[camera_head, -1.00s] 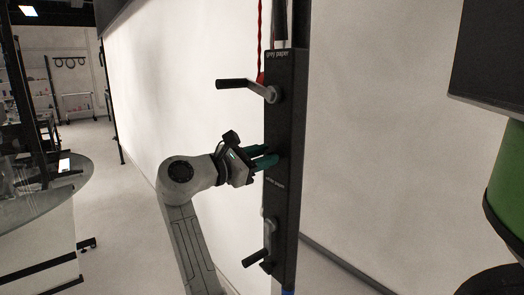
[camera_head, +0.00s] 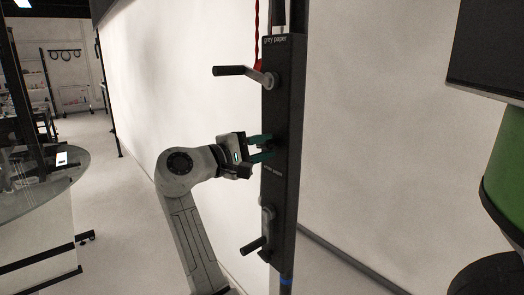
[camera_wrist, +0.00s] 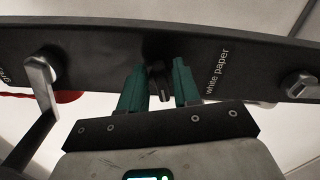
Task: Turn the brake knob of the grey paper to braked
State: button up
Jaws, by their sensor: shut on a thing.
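A tall dark panel (camera_head: 284,100) carries the label "grey paper" at its top, with a grey crank (camera_head: 268,79) under it. My gripper (camera_head: 271,147) is at the panel's middle, between this crank and a smaller label lower down. In the wrist view its two teal fingers (camera_wrist: 158,85) stand on either side of a small dark knob (camera_wrist: 160,84). The gripper is shut on this knob. The knob is hidden by the fingers in the head view. Any marks showing its braked setting cannot be read.
A second crank (camera_head: 264,230) sits lower on the panel, near the "white paper" label (camera_wrist: 217,72). A red cord (camera_head: 257,30) hangs behind the panel's top. A green cylinder (camera_head: 508,165) stands at the right. A glass-topped table (camera_head: 50,175) is at the left.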

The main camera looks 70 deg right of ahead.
jog(key=shift+f+m+b, duration=0.2)
jog(key=shift+m+b, duration=0.45)
jog(key=shift+m, duration=1.05)
jog(key=o, duration=0.7)
jog(key=shift+a, duration=0.15)
jog(key=b+v, duration=0.1)
jog(key=v, duration=0.9)
jog(key=shift+w+a+b, duration=0.25)
jog(key=shift+b, duration=0.15)
